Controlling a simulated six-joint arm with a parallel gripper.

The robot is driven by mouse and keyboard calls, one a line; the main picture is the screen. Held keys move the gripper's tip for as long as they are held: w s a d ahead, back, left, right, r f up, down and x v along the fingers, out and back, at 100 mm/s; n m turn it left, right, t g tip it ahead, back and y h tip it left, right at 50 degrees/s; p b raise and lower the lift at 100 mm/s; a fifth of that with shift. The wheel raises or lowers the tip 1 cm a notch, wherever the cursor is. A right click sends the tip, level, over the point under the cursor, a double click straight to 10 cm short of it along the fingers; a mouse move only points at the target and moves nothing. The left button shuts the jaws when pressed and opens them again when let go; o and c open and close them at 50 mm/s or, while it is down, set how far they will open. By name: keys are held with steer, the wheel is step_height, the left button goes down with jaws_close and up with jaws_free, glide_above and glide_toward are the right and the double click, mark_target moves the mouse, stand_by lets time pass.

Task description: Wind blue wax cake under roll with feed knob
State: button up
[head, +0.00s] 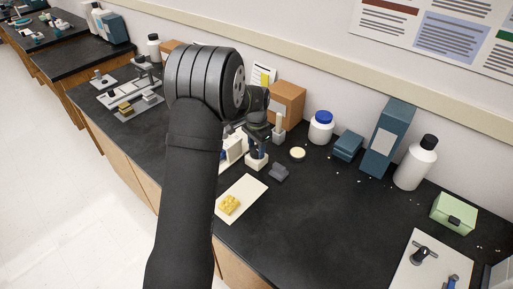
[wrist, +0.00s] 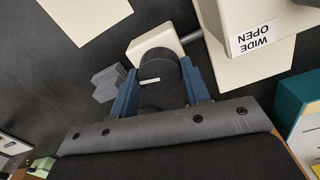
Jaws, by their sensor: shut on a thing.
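In the wrist view my gripper (wrist: 160,90) has its two blue fingers on either side of a dark round knob (wrist: 160,70) with a short white mark, and is shut on it. The knob sits against a cream block (wrist: 143,45), and a grey rod (wrist: 191,37) runs from there toward a cream machine body (wrist: 240,15). A label on that body reads "WIDE OPEN". In the head view my gripper (head: 257,143) is down at the cream block (head: 257,161), and my arm hides much of the machine. I cannot make out a blue wax cake or the roll.
A grey block (head: 279,173) lies close by on the black bench. A cream sheet (head: 252,187) holds yellow pieces (head: 229,204). A small round dish (head: 297,153), a blue-lidded jar (head: 321,127) and blue boxes (head: 348,146) stand to the right. The front middle bench is clear.

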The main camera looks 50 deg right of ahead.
mark_target(257, 149)
steer(key=shift+m, duration=0.6)
steer(key=o, duration=1)
steer(key=shift+c, duration=0.2)
step_height(257, 149, up, 18)
steer(key=shift+f, duration=0.25)
